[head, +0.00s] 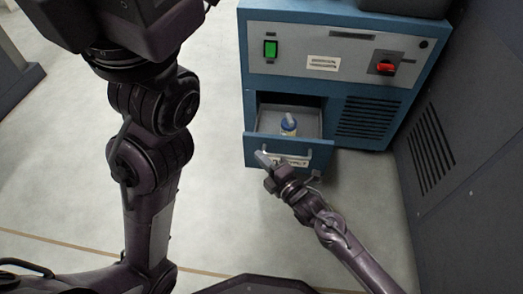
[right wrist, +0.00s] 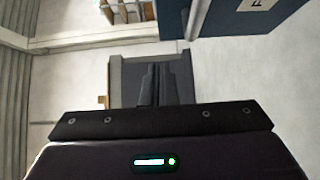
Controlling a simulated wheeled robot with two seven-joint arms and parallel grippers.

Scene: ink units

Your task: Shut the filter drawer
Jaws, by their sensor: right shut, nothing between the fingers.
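The filter drawer (head: 262,150) is pulled out from the lower left of a blue cabinet (head: 243,65). It has a blue front, a pale label partly hidden by my gripper, and a bar handle. A small bottle (head: 288,124) with a blue part stands inside the drawer. My right gripper (head: 263,159) is shut and empty, close in front of the drawer front; I cannot tell whether it touches. In the right wrist view, the shut fingers (right wrist: 153,84) show below the drawer's blue front (right wrist: 235,20) and metal handle (right wrist: 198,17). My left arm shows, but its gripper does not.
The cabinet panel has a green switch (head: 270,49) and a red knob (head: 385,67). A dark grey unit (head: 455,150) with a vent stands close at the right. The pale floor (head: 215,190) left of and before the drawer is clear.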

